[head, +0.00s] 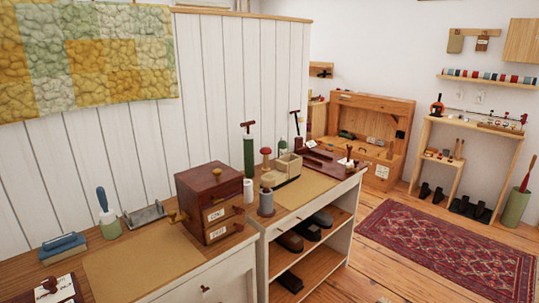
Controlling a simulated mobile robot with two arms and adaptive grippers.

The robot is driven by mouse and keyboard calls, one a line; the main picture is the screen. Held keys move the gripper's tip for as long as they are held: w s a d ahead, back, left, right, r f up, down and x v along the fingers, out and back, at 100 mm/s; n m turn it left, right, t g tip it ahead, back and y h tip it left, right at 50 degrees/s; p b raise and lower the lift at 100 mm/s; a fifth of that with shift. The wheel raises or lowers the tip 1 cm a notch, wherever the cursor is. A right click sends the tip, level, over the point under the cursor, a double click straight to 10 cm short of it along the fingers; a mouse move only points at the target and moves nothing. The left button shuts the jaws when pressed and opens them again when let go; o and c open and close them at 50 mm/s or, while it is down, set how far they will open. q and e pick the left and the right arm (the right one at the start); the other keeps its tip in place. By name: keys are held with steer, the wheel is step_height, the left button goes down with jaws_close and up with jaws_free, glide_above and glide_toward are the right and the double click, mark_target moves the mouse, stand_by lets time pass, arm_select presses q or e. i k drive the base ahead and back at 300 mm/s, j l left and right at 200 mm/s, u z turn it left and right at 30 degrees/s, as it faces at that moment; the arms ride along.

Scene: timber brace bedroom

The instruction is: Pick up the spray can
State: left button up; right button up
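No object is clearly recognisable as the spray can at this size. A small grey cylinder with a narrower top (266,202) stands upright at the near edge of the right-hand cabinet top and has a can-like shape. A tall dark green cylinder with a T-shaped handle (248,155) stands upright behind it, against the white plank wall. A small green-and-white bottle (298,143) stands farther back on the same top. I cannot tell which of these, if any, is the spray can. Neither of my grippers is in view.
A brush in a green pot (108,222) and a blue block (62,247) are at left. Open floor and a red rug (450,250) lie right.

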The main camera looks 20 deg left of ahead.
mark_target(282, 146)
steer(key=i+u, duration=0.15)
steer(key=u, duration=0.2)
steer(key=i+l+u, duration=0.15)
steer(key=u, duration=0.2)
steer(key=i+l+u, duration=0.1)
steer(key=u, duration=0.25)
steer(key=i+l+u, duration=0.2)
steer(key=i+l, duration=0.2)
steer(key=l, duration=0.25)
steer(key=i+l+u, duration=0.2)
steer(key=i+l, duration=0.15)
steer(key=l, duration=0.3)
steer(key=i+l+u, duration=0.1)
steer(key=l, duration=0.25)
steer(key=i+l+u, duration=0.1)
steer(key=l, duration=0.3)
steer(key=i+l+u, duration=0.1)
steer(key=i+l, duration=0.15)
steer(key=l, duration=0.15)
